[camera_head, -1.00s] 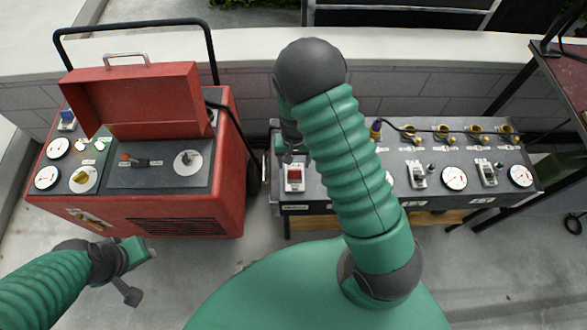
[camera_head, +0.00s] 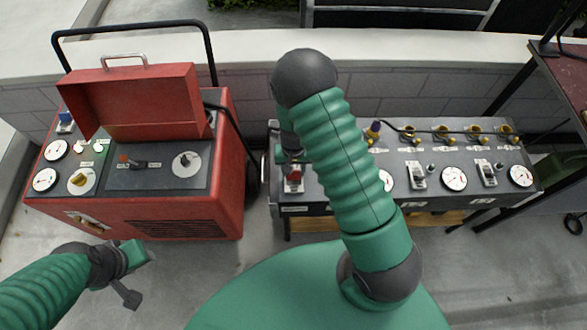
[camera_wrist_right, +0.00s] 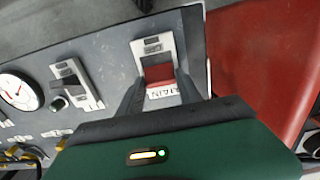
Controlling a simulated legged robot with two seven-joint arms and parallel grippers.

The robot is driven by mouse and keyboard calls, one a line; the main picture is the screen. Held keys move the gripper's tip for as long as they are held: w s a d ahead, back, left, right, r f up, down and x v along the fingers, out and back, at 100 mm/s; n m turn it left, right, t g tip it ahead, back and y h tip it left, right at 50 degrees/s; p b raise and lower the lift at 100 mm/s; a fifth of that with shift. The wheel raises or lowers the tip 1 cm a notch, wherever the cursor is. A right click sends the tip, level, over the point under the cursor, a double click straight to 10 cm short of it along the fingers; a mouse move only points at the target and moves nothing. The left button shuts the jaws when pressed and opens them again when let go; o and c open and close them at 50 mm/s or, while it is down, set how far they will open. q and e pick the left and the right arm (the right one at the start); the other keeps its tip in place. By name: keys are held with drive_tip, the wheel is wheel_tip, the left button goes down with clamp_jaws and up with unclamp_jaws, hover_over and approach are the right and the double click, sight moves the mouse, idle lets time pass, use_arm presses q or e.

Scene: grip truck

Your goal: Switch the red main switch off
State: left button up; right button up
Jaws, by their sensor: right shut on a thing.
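The red main switch (camera_head: 293,181) sits in a pale frame at the left end of the long grey panel (camera_head: 460,155). In the right wrist view the red rocker (camera_wrist_right: 158,73) shows between my two dark fingers, with a printed label just below it. My right gripper (camera_head: 291,163) is at the switch from above, shut on it, and covers part of it in the head view. My left gripper (camera_head: 133,272) is open and empty in front of the red machine, away from the panel.
A red wheeled machine (camera_head: 185,222) with a raised lid (camera_head: 150,100) and black handle stands left of the panel. A low wall (camera_head: 400,45) runs behind.

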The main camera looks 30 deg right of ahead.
sight(294, 179)
drive_tip(key=shift+c, duration=0.6)
drive_tip(key=shift+a, duration=0.1)
drive_tip(key=shift+s+a+t+h+b, duration=0.15)
drive_tip(key=shift+s+t+h+b, duration=0.3)
drive_tip(key=shift+t+b, duration=0.3)
drive_tip(key=t+b, duration=0.1)
drive_tip(key=s+t+h+b, duration=0.1)
drive_tip(key=a+t+h+b, duration=0.1)
drive_tip(key=t+b, duration=0.1)
drive_tip(key=shift+s+a+f, duration=0.1)
drive_tip(key=shift+s+f, duration=0.2)
drive_tip(key=shift+s, duration=0.1)
drive_tip(key=shift+s+a+t+h, duration=0.3)
drive_tip(key=shift+s+t+h, duration=0.2)
drive_tip(key=shift+t+h, duration=0.35)
drive_tip(key=shift+s+a+f+t+h+b, duration=0.2)
drive_tip(key=shift+t+h+b, duration=0.15)
drive_tip(key=shift+t, duration=0.25)
drive_tip(key=shift+s+a+f+t+h+b, duration=0.15)
drive_tip(key=shift+t+h+b, duration=0.15)
drive_tip(key=shift+t, duration=0.3)
drive_tip(key=shift+d, duration=0.1)
drive_tip(key=o, duration=1.4)
